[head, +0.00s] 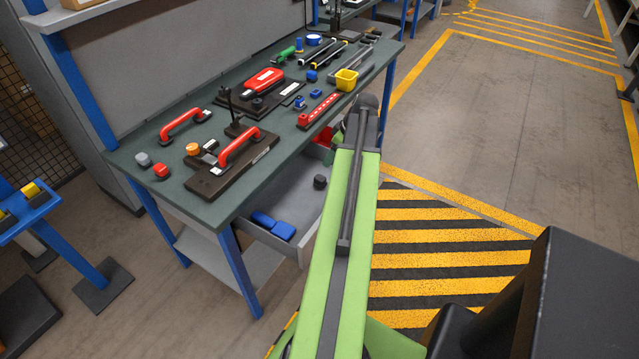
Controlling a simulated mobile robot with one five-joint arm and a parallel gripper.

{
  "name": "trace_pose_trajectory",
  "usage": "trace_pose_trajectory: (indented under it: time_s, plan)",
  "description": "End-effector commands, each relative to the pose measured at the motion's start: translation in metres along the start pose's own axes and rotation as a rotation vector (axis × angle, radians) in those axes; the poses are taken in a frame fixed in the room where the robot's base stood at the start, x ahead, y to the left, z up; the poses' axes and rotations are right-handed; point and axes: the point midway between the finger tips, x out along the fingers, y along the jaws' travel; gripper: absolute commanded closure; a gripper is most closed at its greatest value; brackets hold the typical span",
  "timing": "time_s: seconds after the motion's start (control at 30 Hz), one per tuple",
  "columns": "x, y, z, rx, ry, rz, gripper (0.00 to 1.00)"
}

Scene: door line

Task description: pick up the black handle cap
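A small black round cap (320,182), which looks like the black handle cap, sits in the open drawer (300,247) under the workbench, towards the drawer's right side. My green arm stretches away from me just to the right of the drawer, its far end by the bench's front edge. Nothing covers the cap in this view.
A blue stand (30,215) is at left. Striped floor (440,260) lies right of my arm.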

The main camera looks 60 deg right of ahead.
Motion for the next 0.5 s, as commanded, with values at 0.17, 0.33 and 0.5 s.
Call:
trace_pose_trajectory:
  time_s: [0.17, 0.33, 0.5]
  plan:
    - [0.048, 0.004, 0.008, 0.006, 0.0, 0.002, 0.38]
    - [0.085, 0.006, 0.011, 0.01, 0.0, 0.003, 0.38]
    - [0.109, 0.007, 0.01, 0.012, 0.0, 0.005, 0.38]
